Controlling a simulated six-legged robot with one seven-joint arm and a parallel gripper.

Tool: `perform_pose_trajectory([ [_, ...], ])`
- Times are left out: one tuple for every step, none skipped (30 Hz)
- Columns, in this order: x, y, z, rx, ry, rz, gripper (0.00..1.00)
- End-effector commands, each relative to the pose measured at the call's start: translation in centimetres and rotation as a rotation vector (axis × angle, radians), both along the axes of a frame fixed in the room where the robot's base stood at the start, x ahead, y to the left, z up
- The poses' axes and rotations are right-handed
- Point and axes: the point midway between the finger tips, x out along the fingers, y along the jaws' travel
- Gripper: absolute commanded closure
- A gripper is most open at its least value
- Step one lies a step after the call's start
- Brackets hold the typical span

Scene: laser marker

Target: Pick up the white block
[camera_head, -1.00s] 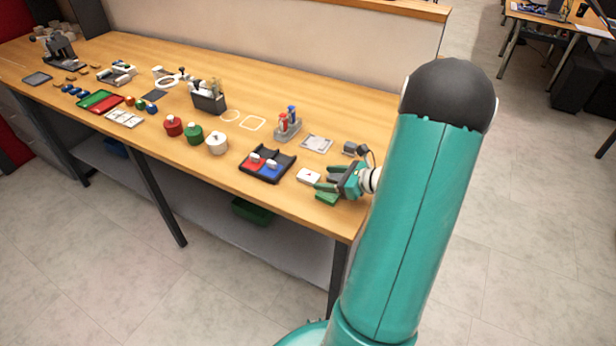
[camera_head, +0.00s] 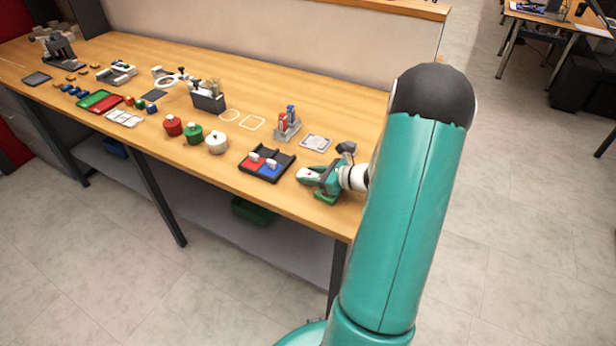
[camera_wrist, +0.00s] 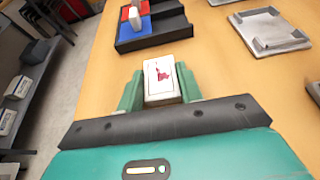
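The white block (camera_wrist: 160,78), with a red mark on its top face, lies between the two teal fingers of my gripper (camera_wrist: 161,88) in the wrist view. A finger is close along each side of it, with no clear gap. I cannot tell whether the fingers press on it or whether it is off the table. In the head view my gripper (camera_head: 310,174) is low over the front right of the table, and its fingers and hand partly hide the white block.
A black tray (camera_head: 282,168) with red and blue compartments, each with a small white piece, stands just left of my gripper. A grey square plate (camera_head: 316,142) lies behind it. A green piece (camera_head: 327,197) shows below my gripper, near the front edge of the wooden table (camera_head: 215,170).

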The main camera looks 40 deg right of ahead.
Motion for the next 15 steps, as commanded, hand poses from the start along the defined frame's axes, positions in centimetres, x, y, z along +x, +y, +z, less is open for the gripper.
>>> perform_pose_trajectory([
  [0.0, 0.0, 0.0, 0.000, 0.000, 0.000, 0.86],
  [0.0, 0.0, 0.0, 0.000, 0.000, 0.000, 0.86],
  [0.0, 0.0, 0.0, 0.000, 0.000, 0.000, 0.87],
  [0.0, 0.0, 0.0, 0.000, 0.000, 0.000, 0.87],
  [0.0, 0.0, 0.0, 0.000, 0.000, 0.000, 0.87],
  [0.0, 0.0, 0.0, 0.000, 0.000, 0.000, 0.87],
  [0.0, 0.0, 0.0, 0.000, 0.000, 0.000, 0.87],
  [0.0, 0.0, 0.1, -0.001, 0.000, 0.000, 0.87],
  [0.0, 0.0, 0.2, -0.001, 0.000, 0.000, 0.87],
  [0.0, 0.0, 0.3, -0.001, 0.000, 0.000, 0.87],
  [0.0, 0.0, 0.4, -0.002, -0.001, 0.001, 0.87],
  [0.0, 0.0, 0.7, -0.002, -0.001, 0.001, 0.87],
  [0.0, 0.0, 0.9, -0.003, -0.001, 0.001, 0.87],
  [0.0, 0.0, 1.1, -0.003, -0.001, 0.001, 0.87],
  [0.0, 0.0, 1.6, -0.003, -0.002, 0.000, 0.87],
])
